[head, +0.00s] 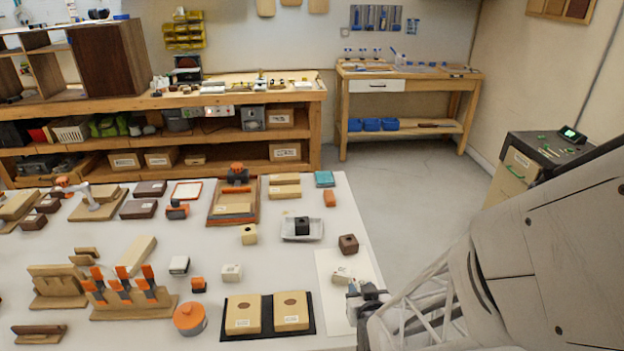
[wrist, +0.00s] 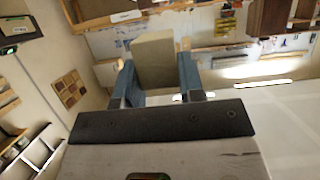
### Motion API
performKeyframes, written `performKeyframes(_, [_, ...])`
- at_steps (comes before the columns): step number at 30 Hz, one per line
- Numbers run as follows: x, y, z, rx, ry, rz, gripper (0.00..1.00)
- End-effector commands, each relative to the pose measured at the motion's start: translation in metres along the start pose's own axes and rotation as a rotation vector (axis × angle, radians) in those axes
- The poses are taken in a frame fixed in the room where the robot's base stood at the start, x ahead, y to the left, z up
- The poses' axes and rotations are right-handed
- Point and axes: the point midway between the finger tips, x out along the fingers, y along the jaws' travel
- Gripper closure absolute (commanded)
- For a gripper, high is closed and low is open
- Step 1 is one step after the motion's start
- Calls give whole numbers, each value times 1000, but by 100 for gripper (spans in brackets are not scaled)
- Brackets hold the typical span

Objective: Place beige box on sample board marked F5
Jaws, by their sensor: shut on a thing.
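My gripper (head: 362,294) is at the right front of the table in the head view. In the wrist view my gripper (wrist: 155,72) has its two blue-grey fingers shut on a beige box (wrist: 154,58). The beige box (head: 343,275) shows just beyond the fingers in the head view, over a white sheet. Two light wooden sample boards, the left (head: 242,326) and the right (head: 291,322), lie on a black mat left of my gripper. Each has a dark round spot and a small label. The labels are too small to read, so I cannot tell which is F5.
A dark brown box (head: 348,243) stands close behind the held box. Another cream box (head: 231,272) stands behind the mat. A tray (head: 302,230) holds a black block. An orange-topped round container (head: 189,317) stands left of the mat.

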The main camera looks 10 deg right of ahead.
Motion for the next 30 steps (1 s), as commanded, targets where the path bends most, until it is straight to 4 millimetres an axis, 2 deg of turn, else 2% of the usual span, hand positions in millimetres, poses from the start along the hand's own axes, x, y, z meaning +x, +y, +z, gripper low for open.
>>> performKeyframes(9, [13,0,32,0,-2,0,90])
performKeyframes(22, [15,0,36,0,0,0,90])
performKeyframes(30, [24,0,58,0,-3,0,90])
